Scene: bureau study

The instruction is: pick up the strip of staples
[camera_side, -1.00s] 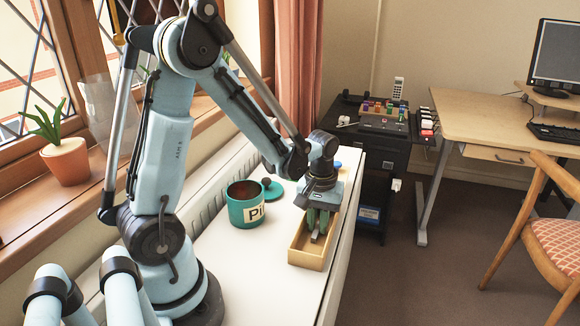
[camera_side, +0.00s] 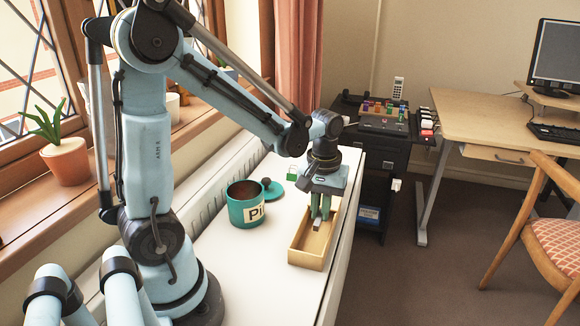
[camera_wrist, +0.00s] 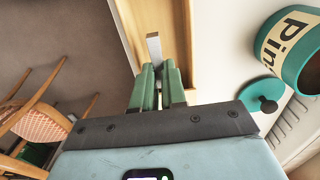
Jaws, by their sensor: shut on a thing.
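The strip of staples (camera_side: 316,226) is a small grey metal bar held at the tips of my gripper's green fingers. It also shows in the wrist view (camera_wrist: 154,47), sticking out beyond the fingers. My gripper (camera_side: 319,212) is shut on it and points down over the shallow wooden tray (camera_side: 299,258). From the side, the strip appears above the tray floor, though its exact height is hard to tell. The tray's wooden wall also shows in the wrist view (camera_wrist: 186,40).
A teal pot (camera_side: 245,207) with a "Pi" label stands left of the tray on the white top (camera_side: 270,290). Its teal lid (camera_side: 272,190) lies behind it. A potted plant (camera_side: 65,160) is on the sill. The front of the white top is clear.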

